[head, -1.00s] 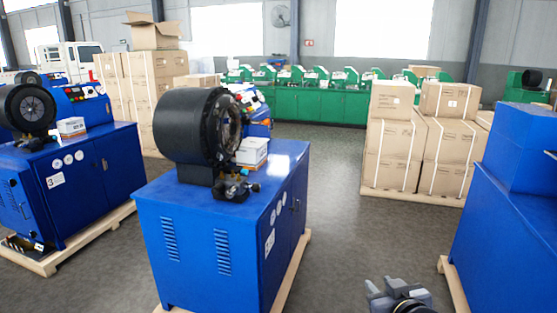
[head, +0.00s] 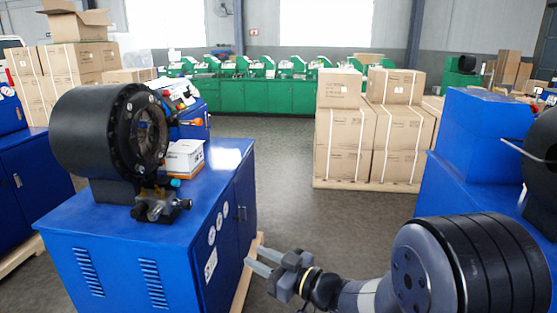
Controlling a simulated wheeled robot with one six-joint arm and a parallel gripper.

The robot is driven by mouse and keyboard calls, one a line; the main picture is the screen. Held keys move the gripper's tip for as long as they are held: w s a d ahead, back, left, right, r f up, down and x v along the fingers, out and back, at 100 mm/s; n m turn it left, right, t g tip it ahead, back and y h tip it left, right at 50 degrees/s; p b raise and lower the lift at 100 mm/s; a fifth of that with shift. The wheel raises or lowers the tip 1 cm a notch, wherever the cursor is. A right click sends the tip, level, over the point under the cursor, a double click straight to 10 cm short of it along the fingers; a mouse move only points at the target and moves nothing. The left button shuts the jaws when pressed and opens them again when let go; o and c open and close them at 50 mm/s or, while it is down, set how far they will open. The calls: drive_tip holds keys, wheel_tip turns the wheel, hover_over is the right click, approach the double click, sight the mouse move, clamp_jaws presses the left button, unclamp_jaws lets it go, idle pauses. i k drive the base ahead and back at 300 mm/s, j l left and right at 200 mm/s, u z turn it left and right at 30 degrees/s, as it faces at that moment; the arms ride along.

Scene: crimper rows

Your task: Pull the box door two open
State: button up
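The blue box (head: 120,270) stands at the left, a black crimper head on its top. Its doors (head: 230,230) are on the side facing right, seen at a steep slant, and look closed. Small handles (head: 241,213) show near the middle of that side. A white label (head: 211,265) is on the same side, its number too small to read. My gripper (head: 254,258) is right of the box, low, its two fingers pointing left toward the door side. The fingers are apart with nothing between them. I cannot tell whether they touch the box.
The box sits on a wooden pallet (head: 246,275) whose edge lies behind my fingers. Stacked cartons (head: 345,140) stand behind on another pallet. A blue machine (head: 465,190) is at the right. Grey floor (head: 275,190) is open between them. Green machines (head: 270,97) line the back.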

sight(186, 132)
drive_tip(key=i+j, duration=0.1)
drive_tip(key=i, duration=2.15)
drive_tip(key=i+l+u, duration=0.1)
drive_tip(key=i, duration=0.5)
drive_tip(key=i+l, duration=0.1)
drive_tip(key=i, duration=0.45)
drive_tip(key=i+u, duration=0.75)
drive_tip(key=i, duration=0.15)
drive_tip(key=i+l+u, duration=0.2)
drive_tip(key=i+u, duration=0.2)
